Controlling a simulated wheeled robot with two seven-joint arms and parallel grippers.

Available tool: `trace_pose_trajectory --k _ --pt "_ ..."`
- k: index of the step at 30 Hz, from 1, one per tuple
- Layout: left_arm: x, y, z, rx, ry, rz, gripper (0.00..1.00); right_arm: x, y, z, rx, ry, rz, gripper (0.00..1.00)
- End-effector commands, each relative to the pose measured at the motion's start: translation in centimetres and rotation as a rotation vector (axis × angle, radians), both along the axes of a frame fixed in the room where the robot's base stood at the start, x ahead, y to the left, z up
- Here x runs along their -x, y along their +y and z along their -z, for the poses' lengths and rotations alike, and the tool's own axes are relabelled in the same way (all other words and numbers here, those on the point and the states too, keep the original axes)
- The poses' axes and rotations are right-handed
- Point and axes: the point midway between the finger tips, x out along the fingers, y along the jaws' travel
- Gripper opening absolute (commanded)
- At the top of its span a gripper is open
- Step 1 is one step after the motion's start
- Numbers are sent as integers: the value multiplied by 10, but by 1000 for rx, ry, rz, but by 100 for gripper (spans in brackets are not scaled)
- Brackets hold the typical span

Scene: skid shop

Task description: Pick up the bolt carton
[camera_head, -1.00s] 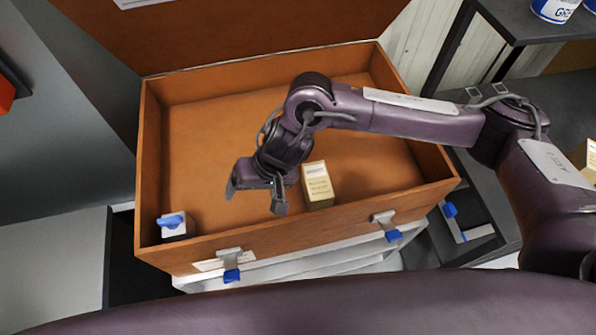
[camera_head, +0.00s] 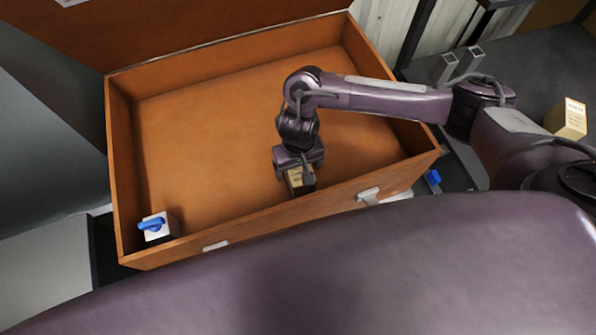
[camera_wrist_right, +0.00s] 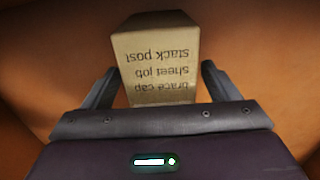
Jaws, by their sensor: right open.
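The bolt carton is a small tan box (camera_head: 297,184) standing in the wooden crate (camera_head: 205,115), close to its front wall. My right gripper (camera_head: 296,181) is over the carton in the head view and hides much of it. In the right wrist view the carton (camera_wrist_right: 157,62) shows printed text and stands between the two open fingers of the gripper (camera_wrist_right: 157,82). There is a gap on each side, so the fingers are not closed on it. My left gripper is not in view.
A white block with a blue handle (camera_head: 157,226) sits in the crate's front left corner. Another tan carton (camera_head: 567,118) is on the dark bench (camera_head: 530,90) at right. The crate's back and left floor is clear. Its front wall (camera_head: 240,222) rises close to the gripper.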

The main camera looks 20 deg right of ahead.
Motion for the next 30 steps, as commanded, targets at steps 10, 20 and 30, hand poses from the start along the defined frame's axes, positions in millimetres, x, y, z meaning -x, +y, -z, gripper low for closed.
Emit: trace_pose_trajectory --k 10,20,30 --pt "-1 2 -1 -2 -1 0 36 0 0 8 0 -2 -1 79" --pt "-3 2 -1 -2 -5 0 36 0 0 7 -1 -2 0 36" --pt "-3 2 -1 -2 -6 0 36 -1 1 6 -2 -3 0 19"
